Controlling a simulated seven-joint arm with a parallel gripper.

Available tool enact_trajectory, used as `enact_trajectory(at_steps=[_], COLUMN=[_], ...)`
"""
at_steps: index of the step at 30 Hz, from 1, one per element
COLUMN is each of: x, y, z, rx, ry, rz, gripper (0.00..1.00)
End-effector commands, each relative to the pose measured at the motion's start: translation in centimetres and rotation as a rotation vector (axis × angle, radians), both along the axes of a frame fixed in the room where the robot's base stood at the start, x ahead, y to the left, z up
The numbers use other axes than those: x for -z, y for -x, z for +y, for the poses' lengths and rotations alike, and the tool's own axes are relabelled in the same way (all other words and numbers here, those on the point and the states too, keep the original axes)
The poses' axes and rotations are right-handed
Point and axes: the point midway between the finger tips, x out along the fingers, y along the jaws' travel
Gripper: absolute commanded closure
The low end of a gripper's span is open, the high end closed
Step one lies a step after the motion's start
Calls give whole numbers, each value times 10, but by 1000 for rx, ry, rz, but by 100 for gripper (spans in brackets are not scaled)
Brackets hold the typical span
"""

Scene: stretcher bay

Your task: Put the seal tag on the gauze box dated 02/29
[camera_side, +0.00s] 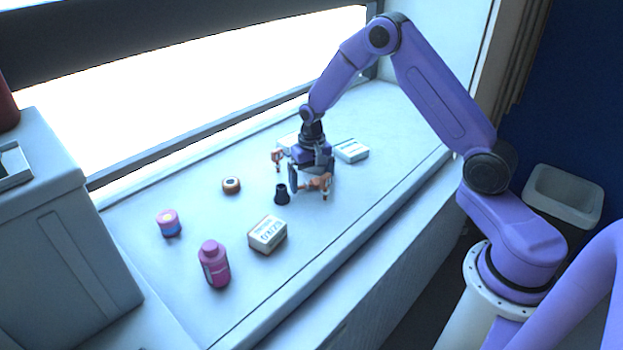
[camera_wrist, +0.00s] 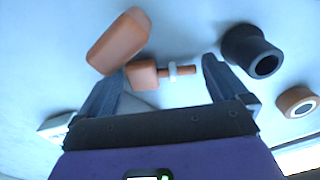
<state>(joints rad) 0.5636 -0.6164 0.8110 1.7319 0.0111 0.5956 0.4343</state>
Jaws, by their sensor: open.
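My gripper (camera_side: 308,186) is open, low over the counter. I cannot tell for sure which piece is the seal tag. A cream box with dark printing (camera_side: 268,234) sits toward the front. I cannot read a date on any box.
A dark hollow cup (camera_side: 282,194) stands close to my gripper's left; it also shows in the wrist view (camera_wrist: 250,52). An orange-brown roll (camera_side: 231,185), a pink jar (camera_side: 169,222) and a pink bottle (camera_side: 214,265) stand farther left. The counter's right end is clear.

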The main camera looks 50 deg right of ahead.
Motion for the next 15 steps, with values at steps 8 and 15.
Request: enact_trajectory(at_steps=[8,15], x=[-32,-81], y=[-1,-1], z=[0,0], rx=[0,0], ry=[0,0], rz=[-5,-6], gripper=[0,0])
